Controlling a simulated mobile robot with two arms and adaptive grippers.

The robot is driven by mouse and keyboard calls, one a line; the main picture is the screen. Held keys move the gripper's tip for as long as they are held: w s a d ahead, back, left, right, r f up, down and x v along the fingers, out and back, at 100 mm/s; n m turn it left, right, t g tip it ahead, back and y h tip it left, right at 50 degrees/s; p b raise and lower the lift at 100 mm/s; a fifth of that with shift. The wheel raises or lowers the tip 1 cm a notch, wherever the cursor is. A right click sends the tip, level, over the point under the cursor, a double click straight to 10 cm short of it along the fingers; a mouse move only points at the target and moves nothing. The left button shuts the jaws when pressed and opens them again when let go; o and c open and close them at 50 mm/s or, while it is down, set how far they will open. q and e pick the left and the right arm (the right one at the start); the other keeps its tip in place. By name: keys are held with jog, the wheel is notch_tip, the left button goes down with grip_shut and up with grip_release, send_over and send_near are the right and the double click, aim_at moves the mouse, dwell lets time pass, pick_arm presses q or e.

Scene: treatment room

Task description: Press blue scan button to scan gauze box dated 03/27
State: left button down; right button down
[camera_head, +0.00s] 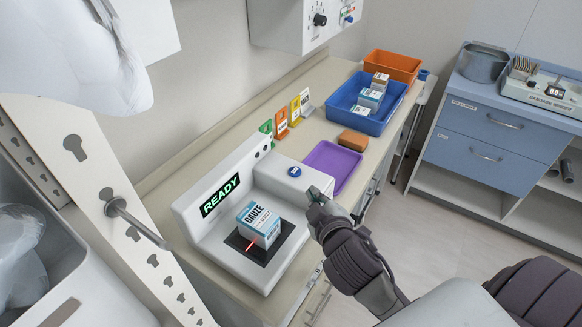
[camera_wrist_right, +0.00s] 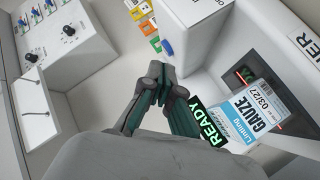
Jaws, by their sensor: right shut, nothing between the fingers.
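The gauze box (camera_head: 258,224) stands on the dark scan pad (camera_head: 240,243) of the white scanner (camera_head: 190,208), with a red light line beside it. In the right wrist view the gauze box (camera_wrist_right: 257,110) shows the date 03/27. The scanner display (camera_head: 221,195) reads READY in green. The blue scan button (camera_head: 294,171) is on the raised right part of the scanner; it also shows in the right wrist view (camera_wrist_right: 167,48). My right gripper (camera_head: 316,194) is shut and empty, a little to the right of and below the button in the head view. My left gripper is not in view.
A purple tray (camera_head: 345,153) lies right of the scanner, with a brown block (camera_head: 353,138) beyond it. A blue bin (camera_head: 385,123) holds several boxes, and an orange bin (camera_head: 401,65) stands behind. Coloured cards (camera_head: 282,122) stand along the wall side.

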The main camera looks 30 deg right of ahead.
jog(key=w+a+r+n+t+y, duration=0.3)
jog(key=r+n+t, duration=0.15)
jog(key=r, duration=0.35)
jog(key=w+a+r+n+t+y, duration=0.2)
jog(key=r+n+t, duration=0.1)
jog(key=r+n, duration=0.4)
jog(key=a+r+n+g+y, duration=0.25)
jog(key=a+n+y, duration=0.35)
jog(key=n, duration=0.4)
jog(key=a+r+n+g+y, duration=0.2)
jog(key=a+n+g+y, duration=0.25)
jog(key=n+y, duration=0.4)
jog(key=w+d+f+n+g+h, duration=0.25)
jog(key=f+n+g+h, duration=0.25)
jog(key=f+n, duration=0.45)
jog(key=w+d+f+h, duration=0.1)
jog(key=w+d+h, duration=0.1)
jog(key=d+h, duration=0.2)
jog(key=w+d+n+h, duration=0.1)
jog(key=w+d+h, duration=0.2)
jog(key=d, duration=0.8)
jog(key=shift+f+h, duration=0.4)
jog(key=shift+h, duration=0.65)
jog(key=shift+n+g, duration=0.25)
